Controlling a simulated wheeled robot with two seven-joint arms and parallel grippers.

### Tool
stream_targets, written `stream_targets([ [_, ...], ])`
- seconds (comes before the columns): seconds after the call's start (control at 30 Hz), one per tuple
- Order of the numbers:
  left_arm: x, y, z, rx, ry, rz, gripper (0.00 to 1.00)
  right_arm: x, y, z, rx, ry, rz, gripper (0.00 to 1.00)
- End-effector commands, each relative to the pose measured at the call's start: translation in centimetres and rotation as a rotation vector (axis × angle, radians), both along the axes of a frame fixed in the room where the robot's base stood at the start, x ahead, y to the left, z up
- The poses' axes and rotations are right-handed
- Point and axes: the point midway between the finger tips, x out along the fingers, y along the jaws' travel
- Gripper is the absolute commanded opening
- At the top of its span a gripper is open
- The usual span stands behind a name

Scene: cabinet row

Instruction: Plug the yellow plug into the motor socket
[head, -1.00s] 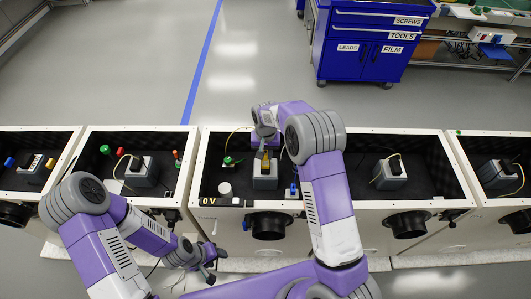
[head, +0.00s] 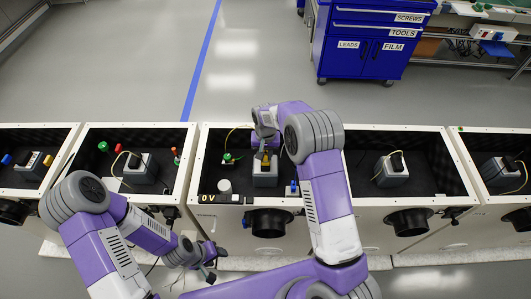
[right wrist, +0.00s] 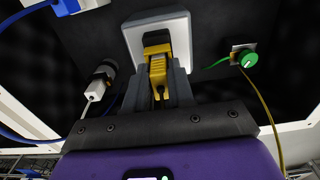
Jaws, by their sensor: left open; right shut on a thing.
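The yellow plug (right wrist: 158,72) is between the fingers of my right gripper (right wrist: 158,98), which is shut on it. In the head view the yellow plug (head: 265,160) is at the top of the grey motor block (head: 265,179) inside the middle open box. In the right wrist view the motor block (right wrist: 177,25) has its socket (right wrist: 156,40) directly in line with the plug, and they appear to touch. I cannot tell how deep the plug sits. My left gripper (head: 211,264) is open and empty, low in front of the boxes.
The middle box holds a green knob (right wrist: 250,59), a white cylinder (head: 224,187) and a blue part (head: 294,187). A display (head: 208,198) reads 0 V. Similar open boxes (head: 404,150) stand on both sides. A blue cabinet (head: 370,45) stands behind, with clear floor left of it.

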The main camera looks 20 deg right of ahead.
Motion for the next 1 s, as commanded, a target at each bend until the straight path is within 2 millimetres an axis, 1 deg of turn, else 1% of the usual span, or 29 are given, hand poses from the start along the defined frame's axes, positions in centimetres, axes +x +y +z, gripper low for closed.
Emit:
stream_targets([
  [0.03, 0.0, 0.0, -0.1, 0.0, 0.0, 0.0, 0.53, 0.0, 0.0, -0.2, 0.0, 0.0, 0.0, 0.0],
  [0.07, 0.0, 0.0, -0.1, 0.0, 0.0, 0.0, 0.53, 0.0, 0.0, -0.2, 0.0, 0.0, 0.0, 0.26],
  [0.23, 0.0, 0.0, -0.1, 0.0, 0.0, 0.0, 0.53, 0.0, 0.0, -0.1, 0.0, 0.0, 0.0, 0.52],
  [0.47, 0.0, 0.0, -0.1, 0.0, 0.0, 0.0, 0.53, 0.0, 0.0, -0.1, 0.0, 0.0, 0.0, 0.53],
  [0.57, 0.0, 0.0, 0.0, 0.0, 0.0, 0.0, 0.53, 0.0, 0.0, 0.3, 0.0, -0.001, 0.0, 0.53],
  [0.67, 0.0, 0.0, 0.3, 0.0, 0.0, 0.0, 0.53, 0.0, 0.0, 1.4, 0.001, -0.001, 0.0, 0.53],
  [0.9, 0.0, 0.0, 1.1, 0.0, 0.0, 0.0, 0.53, 0.0, 0.0, 5.5, 0.0, -0.002, 0.0, 0.53],
  [1.0, 0.0, 0.0, 1.3, 0.0, 0.0, 0.0, 0.53, 0.0, 0.0, 6.7, -0.001, -0.002, 0.0, 0.53],
])
